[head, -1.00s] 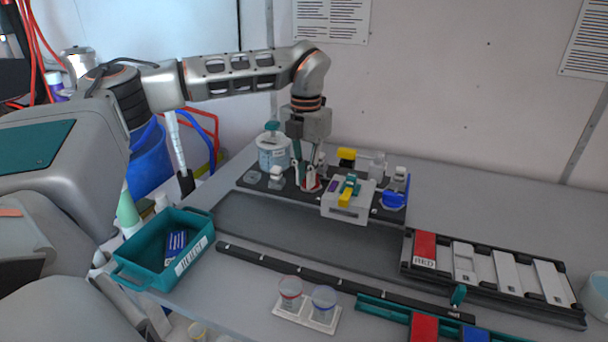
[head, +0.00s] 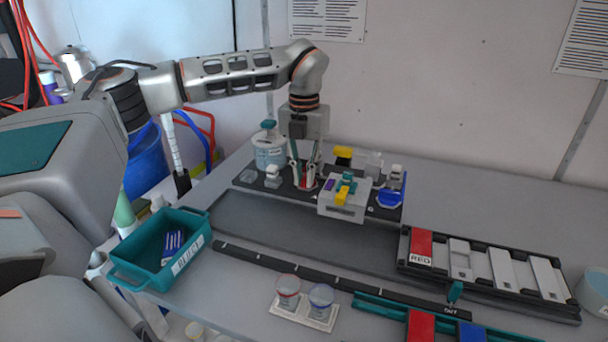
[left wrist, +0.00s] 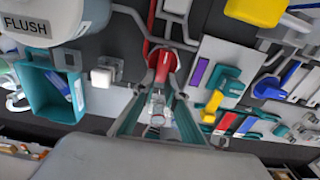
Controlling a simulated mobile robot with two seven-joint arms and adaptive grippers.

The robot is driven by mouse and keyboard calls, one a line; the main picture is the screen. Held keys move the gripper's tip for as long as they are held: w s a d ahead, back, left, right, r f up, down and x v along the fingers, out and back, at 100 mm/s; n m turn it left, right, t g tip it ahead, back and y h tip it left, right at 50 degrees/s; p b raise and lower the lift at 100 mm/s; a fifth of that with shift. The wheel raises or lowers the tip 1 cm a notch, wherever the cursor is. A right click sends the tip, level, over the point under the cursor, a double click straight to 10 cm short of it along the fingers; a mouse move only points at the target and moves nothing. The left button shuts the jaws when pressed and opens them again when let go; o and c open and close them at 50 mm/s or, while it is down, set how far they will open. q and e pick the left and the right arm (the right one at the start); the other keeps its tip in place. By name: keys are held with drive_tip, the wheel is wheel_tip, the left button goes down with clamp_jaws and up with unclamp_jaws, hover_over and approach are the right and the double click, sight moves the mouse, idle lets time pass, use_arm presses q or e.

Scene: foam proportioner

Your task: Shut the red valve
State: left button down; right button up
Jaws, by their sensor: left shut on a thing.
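The red valve (head: 308,183) is on the dark board at the back of the table, left of the grey block. Its red handle (left wrist: 166,62) shows in the left wrist view, along with red pipe above it. My left gripper (head: 304,178) points down over the valve. In the left wrist view my left gripper (left wrist: 164,86) has its two fingers on either side of the handle and is shut on it. The fingers partly hide the valve in the head view. My right gripper is not in view.
A white FLUSH tank (head: 269,150) and a small white-capped part (head: 273,177) stand left of the valve. The grey block (head: 342,207) with teal and yellow handles is close on its right. A teal REJECT bin (head: 133,271) stands at the left.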

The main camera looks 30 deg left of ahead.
sight(304, 180)
use_arm(q)
drive_tip(key=c, duration=2)
unclamp_jaws()
drive_tip(key=shift+c, duration=0.2)
wheel_tip(304, 180, up, 12)
